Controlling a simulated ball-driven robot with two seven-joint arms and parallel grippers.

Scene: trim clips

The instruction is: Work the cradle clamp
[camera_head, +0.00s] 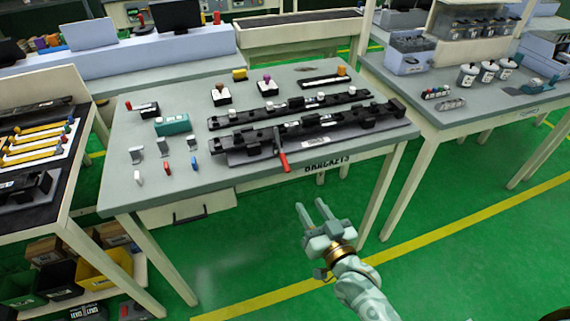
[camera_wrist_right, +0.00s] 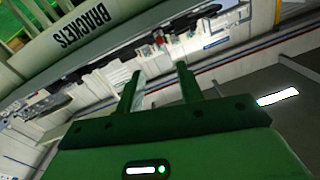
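The cradle clamp shows as a red-handled lever (camera_head: 284,162) at the front of a long black cradle (camera_head: 310,130) on the grey table marked BRACKETS. The red handle hangs down toward the table's front edge. My right gripper (camera_head: 312,208) is in front of the table, below and apart from the handle. Its two fingers are spread with nothing between them. In the right wrist view the same fingers (camera_wrist_right: 158,82) are apart and empty, with the table edge beyond. My left gripper is not in either view.
The grey table (camera_head: 135,190) also carries small red, white and blue parts at its left, a teal block (camera_head: 173,125), and button boxes (camera_head: 221,94) at the back. Another bench (camera_head: 460,110) stands to the right. Open green floor (camera_head: 440,240) surrounds my right arm.

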